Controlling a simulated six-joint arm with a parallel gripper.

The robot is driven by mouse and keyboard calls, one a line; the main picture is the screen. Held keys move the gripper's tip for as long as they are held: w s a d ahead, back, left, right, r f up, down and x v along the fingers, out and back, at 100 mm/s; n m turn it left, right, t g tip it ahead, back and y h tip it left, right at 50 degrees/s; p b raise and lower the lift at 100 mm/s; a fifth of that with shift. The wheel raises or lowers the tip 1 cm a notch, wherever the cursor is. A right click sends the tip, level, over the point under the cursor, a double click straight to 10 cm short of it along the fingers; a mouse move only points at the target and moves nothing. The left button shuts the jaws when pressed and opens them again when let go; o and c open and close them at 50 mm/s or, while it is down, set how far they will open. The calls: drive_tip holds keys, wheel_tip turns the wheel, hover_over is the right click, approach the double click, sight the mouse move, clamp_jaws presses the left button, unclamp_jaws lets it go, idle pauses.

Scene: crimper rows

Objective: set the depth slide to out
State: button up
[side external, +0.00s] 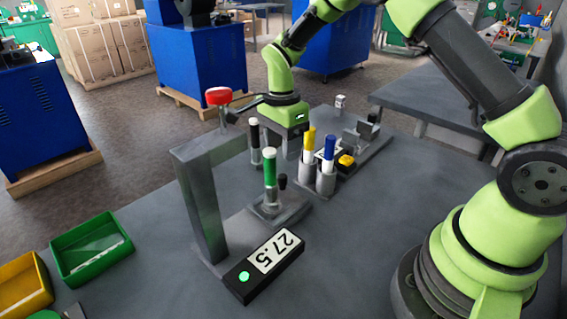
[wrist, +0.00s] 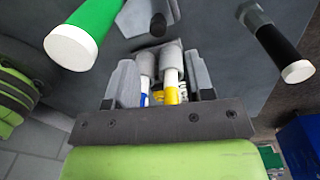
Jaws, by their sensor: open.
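My gripper (side external: 294,146) is open and points down over the back part of the bench fixtures. In the wrist view its two fingers (wrist: 163,85) stand apart; a blue handle (wrist: 144,92) and a yellow handle (wrist: 169,92), both with white parts, show in the gap. I cannot tell whether they are between the fingers or below them. No part is clearly marked as the depth slide. A small black knob (side external: 282,181) stands by the green handle (side external: 270,170) on a grey base plate (side external: 283,209); the knob also shows in the wrist view (wrist: 158,24).
The yellow handle (side external: 309,141) and blue handle (side external: 329,149) stand upright in grey sockets. A black handle (side external: 254,138) stands to the left. A grey frame (side external: 203,205) with a red knob (side external: 218,96) and a display reading 27.5 (side external: 264,264) stand in front. Bins (side external: 90,247) are at left.

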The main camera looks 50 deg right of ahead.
drive_tip(key=shift+r, duration=1.45)
drive_tip(key=s+a+r+n+t, duration=0.15)
drive_tip(key=s+r+n, duration=0.25)
drive_tip(key=r, duration=0.5)
drive_tip(key=s+a+r+n+t+y, duration=0.1)
drive_tip(key=s+r+n+t, duration=0.2)
drive_tip(key=s+n, duration=0.3)
drive_tip(key=s+a+r+n+t+y, duration=0.1)
drive_tip(key=s+r+n+t, duration=0.2)
drive_tip(key=s, duration=0.9)
drive_tip(key=r+n, duration=0.2)
drive_tip(key=shift+s+a+n, duration=0.15)
drive_tip(key=shift+n, duration=0.25)
drive_tip(key=shift+o, duration=0.5)
